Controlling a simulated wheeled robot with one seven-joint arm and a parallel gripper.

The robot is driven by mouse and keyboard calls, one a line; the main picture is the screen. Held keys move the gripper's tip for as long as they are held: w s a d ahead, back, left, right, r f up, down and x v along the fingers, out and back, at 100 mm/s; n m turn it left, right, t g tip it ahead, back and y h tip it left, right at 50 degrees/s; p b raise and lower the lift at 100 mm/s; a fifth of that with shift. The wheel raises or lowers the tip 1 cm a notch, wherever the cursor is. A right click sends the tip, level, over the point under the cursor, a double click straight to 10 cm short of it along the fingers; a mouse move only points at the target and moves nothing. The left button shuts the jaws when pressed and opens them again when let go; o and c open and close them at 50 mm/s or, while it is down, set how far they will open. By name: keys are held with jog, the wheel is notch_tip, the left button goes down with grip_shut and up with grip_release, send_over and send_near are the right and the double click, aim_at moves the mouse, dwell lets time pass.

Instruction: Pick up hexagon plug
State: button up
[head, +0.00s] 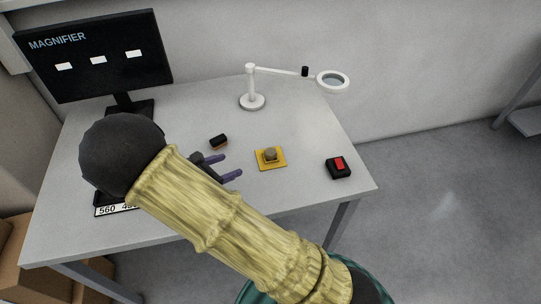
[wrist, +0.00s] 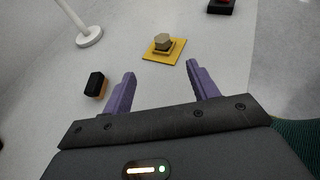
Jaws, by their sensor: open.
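The hexagon plug (wrist: 164,43) is a tan six-sided block standing on a yellow square plate (wrist: 152,54). In the head view the plug (head: 270,153) sits on its plate (head: 266,164) near the middle of the table's right half. My gripper (wrist: 162,77) is open and empty, its two purple fingers pointing toward the plug, which shows beyond and between the fingertips. In the head view my gripper (head: 230,166) is left of the plate, apart from it, partly hidden behind my arm.
A black and orange block (head: 218,141) lies left of the plate. A black box with a red button (head: 338,167) stands at the right. A white magnifier lamp (head: 252,101) and a monitor (head: 95,60) stand behind. A number label (head: 112,210) shows at the left front.

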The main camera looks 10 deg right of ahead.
send_near(268, 153)
jog(key=x, duration=0.4)
jog(key=shift+w+d+r+p, duration=0.15)
jog(key=shift+r+p, duration=0.05)
jog(key=shift+p, duration=0.15)
jog(key=x, duration=0.5)
jog(key=shift+d+f+p, duration=0.1)
jog(key=shift+f+p, duration=0.25)
jog(key=c, duration=1.2)
jog(key=shift+o, duration=0.2)
notch_tip(268, 153, up, 10)
